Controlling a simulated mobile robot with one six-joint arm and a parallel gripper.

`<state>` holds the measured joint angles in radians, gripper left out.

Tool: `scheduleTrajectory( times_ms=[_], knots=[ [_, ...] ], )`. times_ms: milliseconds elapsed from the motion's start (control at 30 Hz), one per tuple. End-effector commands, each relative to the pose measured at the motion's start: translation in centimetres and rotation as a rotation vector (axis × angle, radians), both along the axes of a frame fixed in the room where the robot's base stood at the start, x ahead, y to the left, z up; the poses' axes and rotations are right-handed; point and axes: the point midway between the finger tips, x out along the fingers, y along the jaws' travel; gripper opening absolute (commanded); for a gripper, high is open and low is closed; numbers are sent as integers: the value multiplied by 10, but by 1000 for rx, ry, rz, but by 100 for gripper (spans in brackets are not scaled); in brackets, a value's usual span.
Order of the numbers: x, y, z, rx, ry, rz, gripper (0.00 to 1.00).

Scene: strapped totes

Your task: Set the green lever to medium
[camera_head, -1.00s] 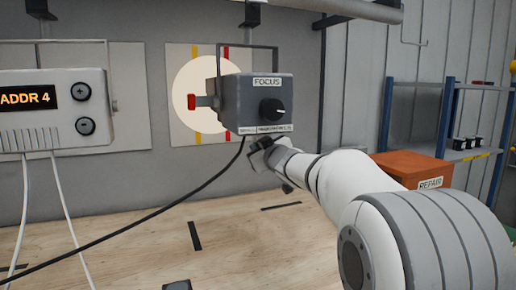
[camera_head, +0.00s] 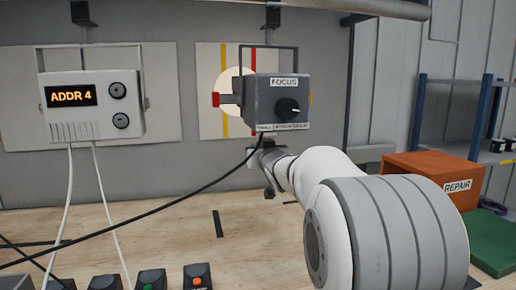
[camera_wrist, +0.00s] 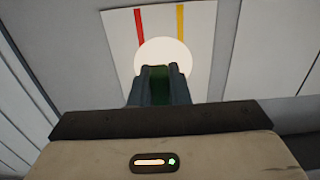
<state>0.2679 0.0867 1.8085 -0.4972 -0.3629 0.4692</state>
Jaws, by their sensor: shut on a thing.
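In the wrist view, the two dark fingers of my gripper (camera_wrist: 160,85) are shut on a green piece, the green lever (camera_wrist: 160,92), of which only a strip shows between them. In the head view, my gripper (camera_head: 266,150) is just under and behind the grey FOCUS box (camera_head: 262,98), and its fingertips are hidden. The green lever cannot be seen in the head view.
A white ADDR 4 unit (camera_head: 90,105) hangs at the left with trailing cables. A black cable (camera_head: 175,203) crosses the space below the box. Several small button boxes (camera_head: 152,279) line the front edge. An orange REPAIR bin (camera_head: 425,178) stands at the right.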

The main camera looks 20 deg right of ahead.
Motion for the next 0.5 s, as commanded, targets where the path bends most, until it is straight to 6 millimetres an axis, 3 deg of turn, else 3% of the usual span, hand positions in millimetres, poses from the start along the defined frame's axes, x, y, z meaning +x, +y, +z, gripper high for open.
scheduleTrajectory(
  times_ms=[300,333,500],
  knots=[
    [-2,-10,-1,-1,1,-14,0],
    [-2,-10,-1,-1,0,-15,17],
    [-3,-12,0,-1,-1,-18,31]
  ],
)
